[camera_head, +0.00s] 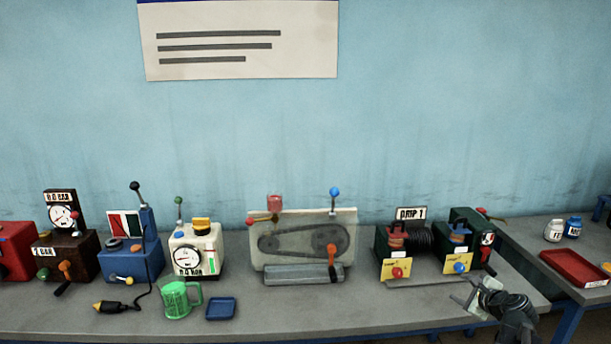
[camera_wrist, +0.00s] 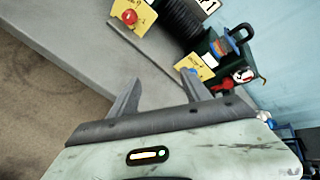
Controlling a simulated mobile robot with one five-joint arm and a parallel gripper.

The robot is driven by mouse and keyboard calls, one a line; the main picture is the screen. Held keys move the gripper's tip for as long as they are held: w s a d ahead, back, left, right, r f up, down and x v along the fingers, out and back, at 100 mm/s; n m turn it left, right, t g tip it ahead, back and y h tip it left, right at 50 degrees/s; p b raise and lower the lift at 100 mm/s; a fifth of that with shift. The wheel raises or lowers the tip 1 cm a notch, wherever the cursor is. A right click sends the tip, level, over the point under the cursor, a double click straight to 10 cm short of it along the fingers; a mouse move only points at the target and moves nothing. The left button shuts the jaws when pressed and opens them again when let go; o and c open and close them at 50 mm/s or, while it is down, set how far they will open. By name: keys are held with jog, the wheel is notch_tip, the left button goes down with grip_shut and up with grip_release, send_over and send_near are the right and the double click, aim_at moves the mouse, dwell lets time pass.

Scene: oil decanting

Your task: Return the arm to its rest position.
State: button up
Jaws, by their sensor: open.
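My gripper (camera_head: 466,297) is at the right front of the grey bench in the head view, just in front of the dark green box (camera_head: 462,240) with a blue knob. In the wrist view my gripper (camera_wrist: 158,90) shows two grey fingers spread apart with nothing between them. Past the fingers lie the bench top and the yellow labels of the green boxes. The rest of my arm is mostly out of frame at the lower right of the head view.
A green mug (camera_head: 177,300) and a small blue tray (camera_head: 221,309) stand on the bench (camera_head: 300,318) at front left. A belt machine (camera_head: 303,240) stands mid-bench. A side table at right holds a red tray (camera_head: 575,269) and two small jars. The front bench between is clear.

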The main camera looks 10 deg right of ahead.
jog(key=a+f+n+g+y, duration=0.3)
jog(key=a+n, duration=0.4)
jog(key=a, duration=0.6)
jog(key=a+f+n+g, duration=0.3)
jog(key=a+f+n, duration=0.35)
jog(key=a, duration=0.65)
jog(key=s+a+f+n+g+h, duration=0.25)
jog(key=s+a+n+g, duration=0.45)
jog(key=a+n, duration=0.6)
jog(key=s+a+f+b, duration=0.1)
jog(key=s+f+b, duration=0.2)
jog(key=f+b, duration=0.75)
notch_tip(320, 180, up, 13)
jog(key=p, duration=1.3)
jog(key=shift+s+m+t, duration=0.2)
jog(key=shift+m+t, duration=0.1)
jog(key=shift+m, duration=0.15)
jog(key=shift+f, duration=0.1)
